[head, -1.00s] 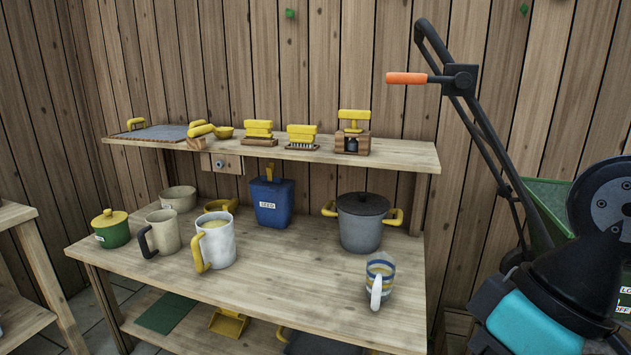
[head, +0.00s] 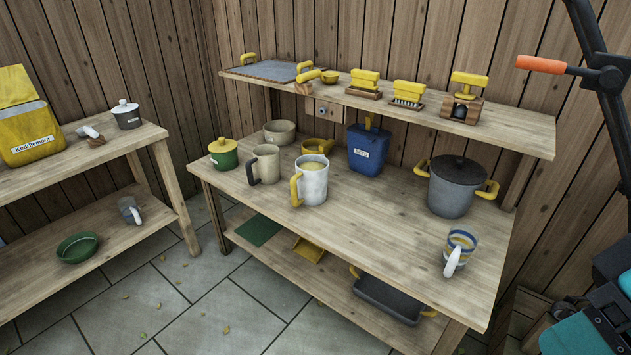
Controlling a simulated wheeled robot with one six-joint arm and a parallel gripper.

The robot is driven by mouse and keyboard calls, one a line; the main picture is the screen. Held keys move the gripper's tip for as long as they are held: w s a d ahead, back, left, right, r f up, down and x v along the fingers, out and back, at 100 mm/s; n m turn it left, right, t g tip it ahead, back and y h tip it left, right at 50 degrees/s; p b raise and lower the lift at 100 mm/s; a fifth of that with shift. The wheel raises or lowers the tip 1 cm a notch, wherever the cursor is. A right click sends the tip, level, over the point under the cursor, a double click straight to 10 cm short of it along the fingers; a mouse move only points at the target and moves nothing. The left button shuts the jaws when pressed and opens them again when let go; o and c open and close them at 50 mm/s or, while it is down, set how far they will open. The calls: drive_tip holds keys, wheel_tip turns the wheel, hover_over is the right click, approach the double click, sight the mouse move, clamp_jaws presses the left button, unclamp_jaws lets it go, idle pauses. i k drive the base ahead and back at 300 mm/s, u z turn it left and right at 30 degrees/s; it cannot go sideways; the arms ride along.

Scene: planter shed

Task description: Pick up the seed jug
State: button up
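In the head view, a blue tapered container (head: 367,150) with a white label that seems to read SEED stands at the back of the workbench (head: 390,237). A yellow piece sticks up from its top. A white mug-like jug (head: 314,182) with a yellow handle and yellowish contents stands in front and left of it. A beige jug (head: 266,166) with a dark handle stands further left. A striped blue, white and yellow mug (head: 459,248) stands near the front right. Only the blue container shows a seed label. My gripper's fingers are not in view.
A grey lidded pot (head: 452,191) with yellow handles stands at the bench's right. The upper shelf (head: 505,128) holds several yellow-handled tools. A dark bar with an orange grip (head: 541,64) juts in at right. Another bench (head: 150,132) stands left; paved floor (head: 180,303) lies open between.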

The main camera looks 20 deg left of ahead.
sight(310, 176)
drive_tip(key=u, duration=0.4)
drive_tip(key=i, duration=0.65)
drive_tip(key=u, duration=0.15)
